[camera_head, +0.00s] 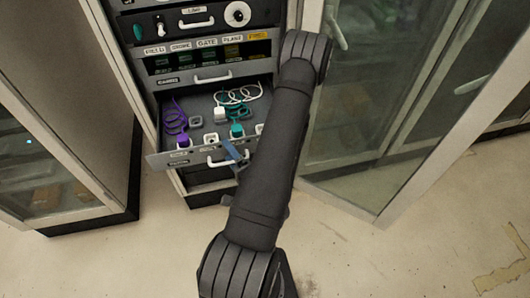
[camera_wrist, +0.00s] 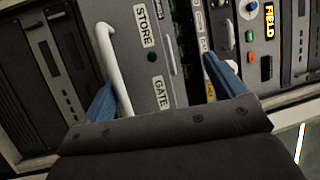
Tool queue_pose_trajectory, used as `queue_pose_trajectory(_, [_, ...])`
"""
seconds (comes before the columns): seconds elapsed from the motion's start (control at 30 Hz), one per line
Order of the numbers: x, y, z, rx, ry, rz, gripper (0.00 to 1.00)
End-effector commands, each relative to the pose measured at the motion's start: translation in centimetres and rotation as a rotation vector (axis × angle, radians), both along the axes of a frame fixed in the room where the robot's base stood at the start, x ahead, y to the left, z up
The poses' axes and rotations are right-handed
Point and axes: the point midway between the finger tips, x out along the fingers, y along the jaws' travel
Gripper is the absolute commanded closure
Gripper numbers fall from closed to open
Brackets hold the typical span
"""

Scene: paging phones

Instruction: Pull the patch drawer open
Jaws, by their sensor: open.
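In the head view a drawer stands pulled out from the cabinet, its front panel (camera_head: 178,158) toward me. It holds coiled purple (camera_head: 174,117), white and teal (camera_head: 237,130) cords with plugs. A white bar handle (camera_head: 222,161) is on its front. The drawer's label is too small to read. My gripper (camera_head: 233,150) is at the drawer front beside this handle, partly hidden by my arm. In the wrist view my gripper (camera_wrist: 157,75) has its blue fingers wide apart. A white handle (camera_wrist: 108,58) runs close beside the left finger; contact cannot be told.
Above the open drawer are a shelf of labelled slots (camera_head: 207,55) and a closed drawer with a white handle (camera_head: 196,23). A glass-fronted cabinet (camera_head: 385,110) stands at right, another cabinet (camera_head: 70,110) at left. The wrist view shows STORE and GATE labels (camera_wrist: 161,92). Floor in front is clear.

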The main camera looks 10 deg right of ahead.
Motion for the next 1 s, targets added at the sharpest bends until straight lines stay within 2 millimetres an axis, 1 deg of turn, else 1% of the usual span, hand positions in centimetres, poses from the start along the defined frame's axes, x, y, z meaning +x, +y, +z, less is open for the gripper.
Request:
queue_pose_trajectory(0.03, [-0.3, -0.8, 0.6, 0.003, -0.012, -0.014, 0.27])
queue_pose_trajectory(0.13, [-0.8, -1.7, 1.2, 0.000, -0.013, -0.017, 0.18])
queue_pose_trajectory(0.8, [-4.8, -6.9, 5.2, -0.003, -0.014, -0.016, 0.18])
queue_pose_trajectory(0.83, [-4.9, -7.1, 5.4, -0.002, -0.014, -0.015, 0.33])
queue_pose_trajectory(0.9, [-5.3, -7.7, 5.7, -0.004, -0.013, -0.014, 0.81])
queue_pose_trajectory(1.0, [-5.8, -8.4, 6.2, -0.004, -0.011, -0.012, 0.81])
